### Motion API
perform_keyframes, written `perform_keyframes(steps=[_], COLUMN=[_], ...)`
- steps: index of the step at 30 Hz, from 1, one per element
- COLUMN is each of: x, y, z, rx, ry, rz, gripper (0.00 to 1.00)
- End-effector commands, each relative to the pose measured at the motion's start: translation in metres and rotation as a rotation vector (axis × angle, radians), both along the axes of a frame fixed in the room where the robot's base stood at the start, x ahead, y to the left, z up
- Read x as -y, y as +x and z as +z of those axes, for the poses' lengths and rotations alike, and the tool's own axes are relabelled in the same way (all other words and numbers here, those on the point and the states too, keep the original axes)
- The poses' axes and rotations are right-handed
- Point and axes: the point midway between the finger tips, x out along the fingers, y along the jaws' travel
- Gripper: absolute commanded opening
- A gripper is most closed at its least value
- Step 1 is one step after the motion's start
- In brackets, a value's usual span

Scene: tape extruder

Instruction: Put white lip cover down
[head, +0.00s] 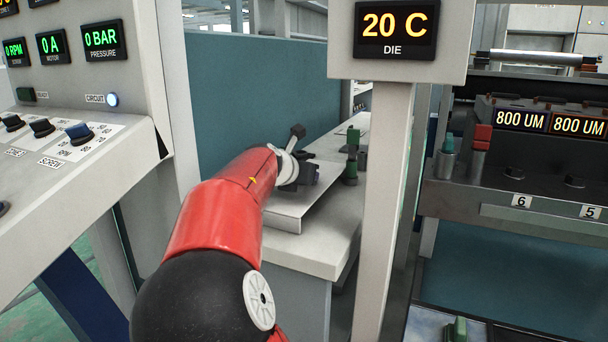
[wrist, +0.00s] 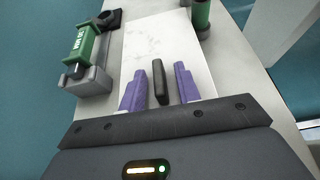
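A flat whitish plate, apparently the white lip cover (head: 304,208), lies on the white bench beneath my gripper in the head view. It also shows in the wrist view (wrist: 165,42), flat on the bench top. A black upright handle (wrist: 160,82) stands between the two purple fingers of my gripper (wrist: 161,78). Narrow gaps show on both sides of the handle, so the fingers look open around it and not clamped. In the head view my arm hides most of my gripper (head: 300,172), and the handle cannot be made out there.
The white bench (head: 325,250) has free room to its right side. A green tool in a grey holder (wrist: 92,75) stands left of the plate, and a green cylinder (wrist: 201,14) stands beyond it. A grey post (head: 384,200) rises right of the bench; a control panel (head: 75,150) stands left.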

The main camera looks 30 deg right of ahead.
Motion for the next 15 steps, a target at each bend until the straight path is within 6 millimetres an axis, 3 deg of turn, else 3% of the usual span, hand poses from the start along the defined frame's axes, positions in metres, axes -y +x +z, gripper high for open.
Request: perform_keyframes(steps=[7, 15], x=[0.0, -0.023], y=[0.0, -0.015], z=[0.005, 0.014], rx=[0.001, 0.001], ry=[-0.001, 0.002], rz=[0.0, 0.005], gripper=[0.33, 0.33])
